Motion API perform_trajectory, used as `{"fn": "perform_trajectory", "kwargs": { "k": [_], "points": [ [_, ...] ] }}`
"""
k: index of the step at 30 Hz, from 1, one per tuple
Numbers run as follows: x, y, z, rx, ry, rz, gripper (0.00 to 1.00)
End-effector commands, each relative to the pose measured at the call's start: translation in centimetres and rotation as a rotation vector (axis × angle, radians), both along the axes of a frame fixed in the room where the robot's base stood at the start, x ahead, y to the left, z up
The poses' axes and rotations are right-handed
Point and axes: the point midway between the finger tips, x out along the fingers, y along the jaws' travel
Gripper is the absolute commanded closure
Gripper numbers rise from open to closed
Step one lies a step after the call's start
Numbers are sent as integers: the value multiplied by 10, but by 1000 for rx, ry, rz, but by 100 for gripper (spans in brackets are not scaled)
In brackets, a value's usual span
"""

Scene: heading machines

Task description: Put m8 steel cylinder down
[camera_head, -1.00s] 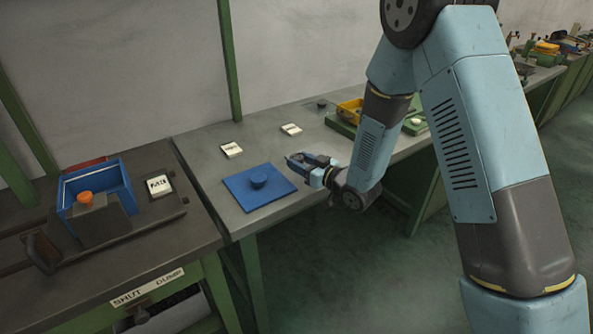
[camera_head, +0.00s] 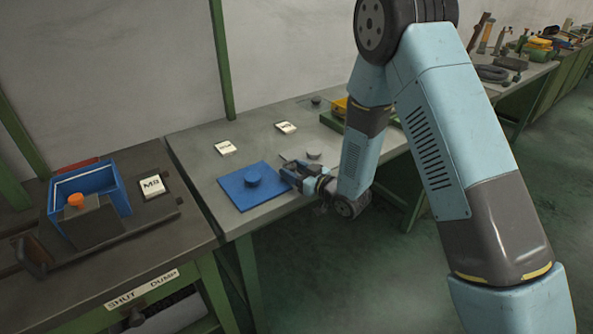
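My gripper (camera_head: 289,170) is low over the grey bench, beside the right edge of the blue pad. It is small in view; its two fingertips look apart, with nothing clearly seen between them. A short grey cylinder (camera_head: 314,155) shows just behind the gripper, seemingly standing on the bench; I cannot tell if it is the M8 steel cylinder. A white card marked M8 (camera_head: 153,187) lies on the left bench.
The left bench carries a blue open box (camera_head: 112,178) with an orange knob (camera_head: 76,199) in front. Two white cards (camera_head: 225,148) (camera_head: 286,127) lie behind the pad. A dark cylinder (camera_head: 316,101) stands farther back. A green tray with a yellow bin (camera_head: 341,107) is at right.

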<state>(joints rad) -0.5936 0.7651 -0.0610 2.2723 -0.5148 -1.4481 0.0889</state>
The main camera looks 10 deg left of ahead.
Motion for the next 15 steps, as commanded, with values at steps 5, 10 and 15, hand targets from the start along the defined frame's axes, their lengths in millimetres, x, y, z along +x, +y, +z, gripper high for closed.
{"fn": "perform_trajectory", "kwargs": {
  "k": [5,10,15],
  "points": [
    [0,0,0,0,0,0,29],
    [1,-1,0,0,0,-2,29],
    [0,-4,2,0,1,-3,29]
  ]
}}
